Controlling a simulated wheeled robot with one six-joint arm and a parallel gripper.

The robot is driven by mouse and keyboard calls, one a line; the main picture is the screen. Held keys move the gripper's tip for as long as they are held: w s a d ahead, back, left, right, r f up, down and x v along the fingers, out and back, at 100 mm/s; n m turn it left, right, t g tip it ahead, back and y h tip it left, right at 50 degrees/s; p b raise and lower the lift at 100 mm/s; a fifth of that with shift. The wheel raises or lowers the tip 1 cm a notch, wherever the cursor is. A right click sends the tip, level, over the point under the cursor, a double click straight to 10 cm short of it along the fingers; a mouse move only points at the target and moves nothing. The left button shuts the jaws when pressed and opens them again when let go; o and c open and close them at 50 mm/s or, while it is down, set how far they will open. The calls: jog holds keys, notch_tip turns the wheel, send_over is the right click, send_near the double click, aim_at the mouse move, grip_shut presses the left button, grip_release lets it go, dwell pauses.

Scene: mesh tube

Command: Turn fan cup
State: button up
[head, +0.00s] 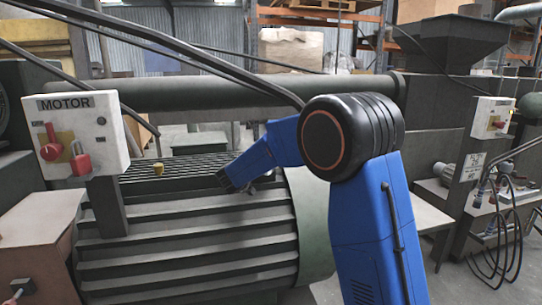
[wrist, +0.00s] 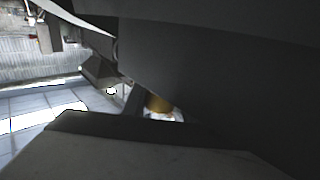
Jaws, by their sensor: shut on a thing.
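A brass-coloured cup shows in the wrist view (wrist: 157,103), with a bright pale part below it. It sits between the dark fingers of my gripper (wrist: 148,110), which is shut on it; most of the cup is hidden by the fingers. In the head view my gripper (head: 254,187) is low over the top of the ribbed motor housing (head: 190,235), near its right end. My blue wrist hides the held cup there.
A white MOTOR switch box (head: 75,133) with red controls stands at the left. A thick dark pipe (head: 200,92) runs across behind the housing, and black cables hang above it. A green end cover (head: 312,225) is at the housing's right end. A second machine (head: 445,120) stands at right.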

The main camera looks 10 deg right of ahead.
jog(key=shift+r, duration=0.1)
dwell(0.3)
jog(key=o, duration=1)
jog(key=shift+o, duration=0.2)
jog(key=v, duration=1.7)
jog(key=shift+s+a, duration=0.1)
jog(key=shift+a, duration=0.05)
